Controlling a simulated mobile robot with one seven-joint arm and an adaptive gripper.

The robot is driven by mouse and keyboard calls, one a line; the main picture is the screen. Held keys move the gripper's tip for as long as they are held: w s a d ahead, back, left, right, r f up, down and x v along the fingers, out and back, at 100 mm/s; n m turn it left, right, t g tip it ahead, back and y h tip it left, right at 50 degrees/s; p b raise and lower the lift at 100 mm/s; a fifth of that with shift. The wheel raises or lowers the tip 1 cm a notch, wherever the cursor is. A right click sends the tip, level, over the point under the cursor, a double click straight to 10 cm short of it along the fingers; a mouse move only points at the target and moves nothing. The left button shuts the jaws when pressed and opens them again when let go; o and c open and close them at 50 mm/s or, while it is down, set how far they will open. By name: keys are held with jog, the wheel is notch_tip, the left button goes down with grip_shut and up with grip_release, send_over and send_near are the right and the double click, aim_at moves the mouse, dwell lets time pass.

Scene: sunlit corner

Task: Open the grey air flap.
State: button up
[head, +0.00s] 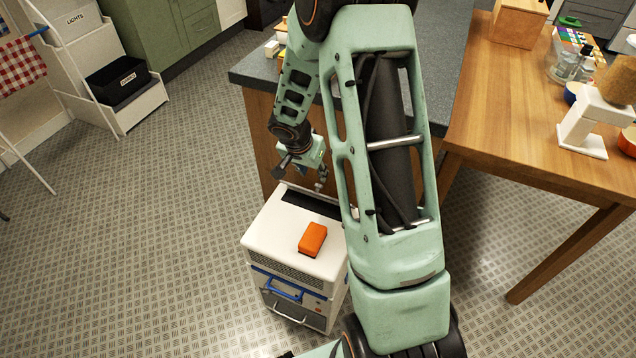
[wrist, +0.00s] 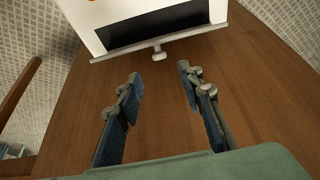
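A white appliance (head: 292,232) stands on the floor in the head view, with a dark slot (head: 311,204) near the back of its top. In the wrist view the slot (wrist: 165,25) shows too, bordered by a thin light-grey strip (wrist: 205,34) with a small grey knob (wrist: 159,56) at its middle. This strip looks like the air flap, seen nearly edge-on; how far it stands open I cannot tell. My gripper (wrist: 160,76) is open and empty, its fingers apart and pointing towards the knob without touching it. In the head view my gripper (head: 311,172) hangs behind the appliance's back edge.
An orange block (head: 313,239) lies on the appliance's top. A blue handle (head: 283,291) is on its front. A grey-topped counter with a wooden side (head: 262,135) stands close behind. A wooden table (head: 500,130) is at right. The floor (head: 130,230) at left is clear.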

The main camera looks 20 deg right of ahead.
aim_at(318, 185)
jog(key=b+x, duration=0.1)
jog(key=x, duration=0.8)
grip_shut()
